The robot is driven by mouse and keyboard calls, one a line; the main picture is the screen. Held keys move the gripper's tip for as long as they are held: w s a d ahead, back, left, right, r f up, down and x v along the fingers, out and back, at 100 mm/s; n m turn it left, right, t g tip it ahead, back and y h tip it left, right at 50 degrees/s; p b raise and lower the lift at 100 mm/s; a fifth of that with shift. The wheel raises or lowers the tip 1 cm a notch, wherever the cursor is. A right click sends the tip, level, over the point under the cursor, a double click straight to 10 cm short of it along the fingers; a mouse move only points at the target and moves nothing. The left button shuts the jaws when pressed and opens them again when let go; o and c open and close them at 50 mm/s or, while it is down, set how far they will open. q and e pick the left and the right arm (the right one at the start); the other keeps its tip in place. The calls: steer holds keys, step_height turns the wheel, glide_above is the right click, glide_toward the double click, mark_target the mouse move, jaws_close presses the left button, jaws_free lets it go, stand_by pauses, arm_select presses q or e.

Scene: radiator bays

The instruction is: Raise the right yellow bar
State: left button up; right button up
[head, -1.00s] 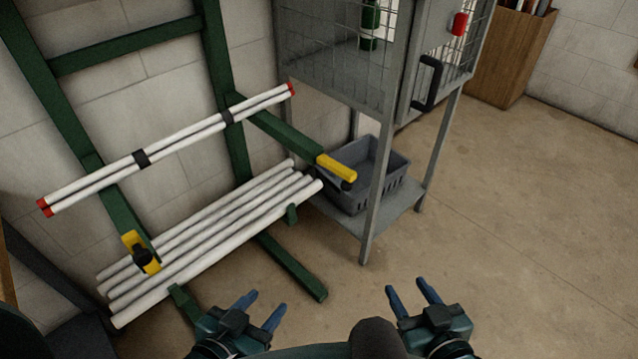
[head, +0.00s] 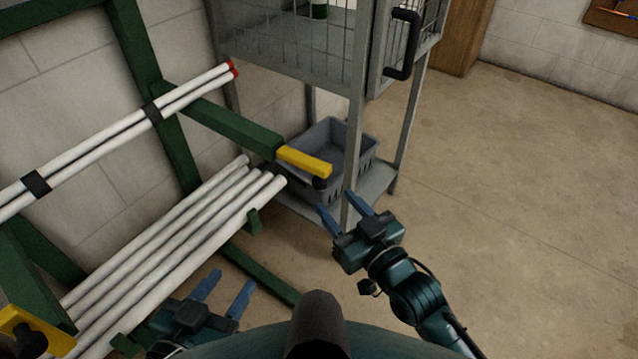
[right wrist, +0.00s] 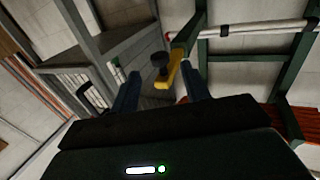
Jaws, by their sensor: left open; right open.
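The right yellow bar (head: 304,161) is the yellow end piece on a green rack arm (head: 225,130), with a black knob (head: 320,184) under its tip. It slopes down to the right. In the right wrist view the yellow bar (right wrist: 176,68) shows ahead, between my blue fingers. My right gripper (head: 340,208) is open and empty, just below and right of the bar's tip, apart from it. My left gripper (head: 224,290) is open and empty, low in front of the rack. The left yellow bar (head: 30,328) is partly cut off at the left edge.
Two strapped white tubes (head: 100,140) lie across the upper rack arms. Several white tubes (head: 180,240) lie on the lower arms. A grey crate (head: 330,150) sits on the metal cage stand's shelf behind the bar; a stand leg (head: 353,150) is close to my right gripper. Floor at right is clear.

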mark_target(324, 188)
steer(key=b+x, duration=0.1)
steer(key=x, duration=0.6)
steer(key=shift+w, duration=0.1)
steer(key=shift+c, duration=0.6)
jaws_close()
